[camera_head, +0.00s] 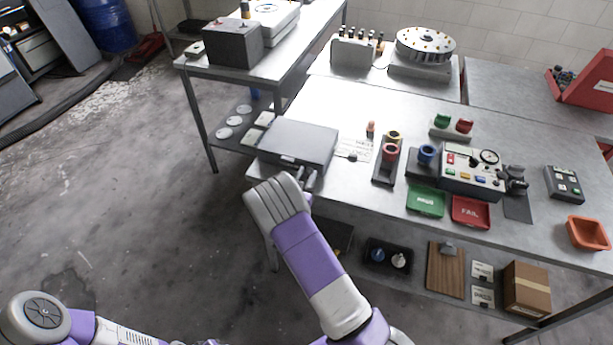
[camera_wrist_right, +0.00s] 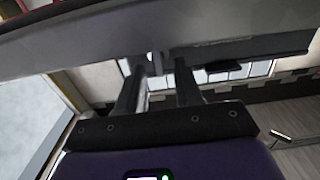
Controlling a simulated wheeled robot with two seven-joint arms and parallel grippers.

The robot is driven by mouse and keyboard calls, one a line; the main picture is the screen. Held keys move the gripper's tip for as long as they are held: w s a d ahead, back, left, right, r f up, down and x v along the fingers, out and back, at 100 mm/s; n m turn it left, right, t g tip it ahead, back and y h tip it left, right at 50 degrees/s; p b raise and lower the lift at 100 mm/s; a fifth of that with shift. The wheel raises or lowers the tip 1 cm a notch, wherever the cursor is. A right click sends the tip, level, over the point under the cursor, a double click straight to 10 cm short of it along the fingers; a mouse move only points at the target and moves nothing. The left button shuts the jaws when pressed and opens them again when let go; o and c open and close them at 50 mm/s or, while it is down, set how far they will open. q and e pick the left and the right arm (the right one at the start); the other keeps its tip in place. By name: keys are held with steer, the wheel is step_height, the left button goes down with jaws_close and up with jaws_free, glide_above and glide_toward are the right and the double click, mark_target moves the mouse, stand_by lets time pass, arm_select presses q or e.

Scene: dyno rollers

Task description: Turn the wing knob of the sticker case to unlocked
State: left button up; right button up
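The sticker case appears to be the grey closed box (camera_head: 295,143) at the left front of the steel table. Its underside and front edge (camera_wrist_right: 90,40) fill the top of the right wrist view. My right gripper (camera_head: 307,173) is at the case's front side. In the wrist view its two dark fingers (camera_wrist_right: 160,68) stand apart, with their tips close under the case edge. The wing knob is not clearly seen; it is hidden by the gripper or too dark to make out. My left gripper is out of view; only part of the left arm shows at bottom left.
Right of the case are a paper card (camera_head: 353,150), a holder with cups (camera_head: 386,165), a green tray (camera_head: 426,201), a red FAIL tray (camera_head: 470,212) and a control box (camera_head: 473,172). A lower shelf holds a black tray (camera_head: 388,256). Open floor lies left.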

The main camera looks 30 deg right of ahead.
steer(key=shift+w+d, duration=0.2)
jaws_close()
